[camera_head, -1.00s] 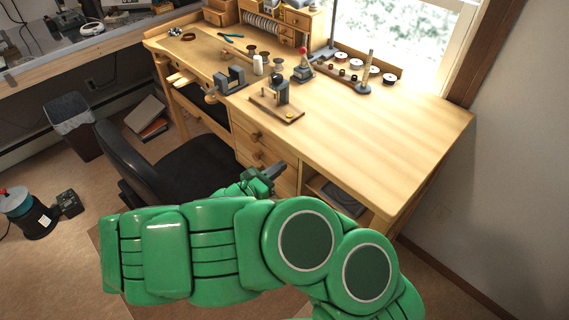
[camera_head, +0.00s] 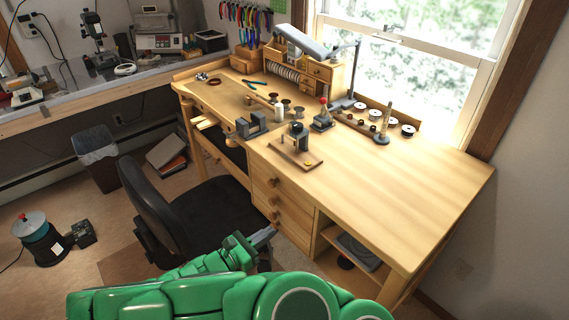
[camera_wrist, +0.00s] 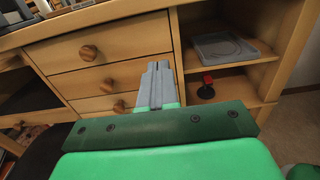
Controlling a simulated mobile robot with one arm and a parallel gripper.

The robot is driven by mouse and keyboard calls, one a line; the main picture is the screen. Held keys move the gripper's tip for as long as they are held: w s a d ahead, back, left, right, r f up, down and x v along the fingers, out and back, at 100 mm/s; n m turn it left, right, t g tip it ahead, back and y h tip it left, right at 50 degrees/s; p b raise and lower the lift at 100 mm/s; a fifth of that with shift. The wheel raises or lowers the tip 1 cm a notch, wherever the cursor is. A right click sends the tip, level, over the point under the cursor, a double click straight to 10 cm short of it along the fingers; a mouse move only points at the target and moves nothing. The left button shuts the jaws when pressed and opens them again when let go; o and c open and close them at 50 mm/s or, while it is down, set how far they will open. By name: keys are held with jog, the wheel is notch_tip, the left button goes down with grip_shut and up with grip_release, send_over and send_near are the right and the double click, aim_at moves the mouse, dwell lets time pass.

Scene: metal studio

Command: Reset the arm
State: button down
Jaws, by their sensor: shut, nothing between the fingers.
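My gripper (camera_head: 263,236) is at the end of my green arm, low in front of the wooden workbench (camera_head: 430,190), beside the drawers and above the level of the chair seat. In the wrist view the two grey fingers of my gripper (camera_wrist: 156,86) lie together, with nothing between them. They point toward the bench front, near the edge between the drawers (camera_wrist: 105,55) and the open shelf. They appear apart from the bench, though the exact gap cannot be told.
A black office chair (camera_head: 205,205) stands left of my gripper. The open shelf holds a grey tray (camera_wrist: 225,47) and a red-topped black item (camera_wrist: 207,86). Small tools and a wooden-based device (camera_head: 297,150) sit on the bench. The bench top's right side is clear.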

jog(key=w+d+r+m+g, duration=0.2)
jog(key=d+r+m+g, duration=0.6)
jog(key=r, duration=0.3)
jog(key=s+d+r+m+g+y, duration=0.4)
jog(key=d+r, duration=0.3)
jog(key=d, duration=0.4)
jog(key=s+d+r+m+g+y, duration=0.1)
jog(key=s+d+m+y, duration=0.1)
jog(key=s+m, duration=0.3)
jog(key=s+d+r+m+y, duration=0.1)
jog(key=s+m+y, duration=0.3)
jog(key=s, duration=0.7)
jog(key=s+d+r+m+g+y, duration=0.1)
jog(key=s+d+r+m+y, duration=0.1)
jog(key=s+m, duration=0.4)
jog(key=shift+s+d+g+y, duration=0.3)
jog(key=shift+s+d+y, duration=0.1)
jog(key=shift+s, duration=1.15)
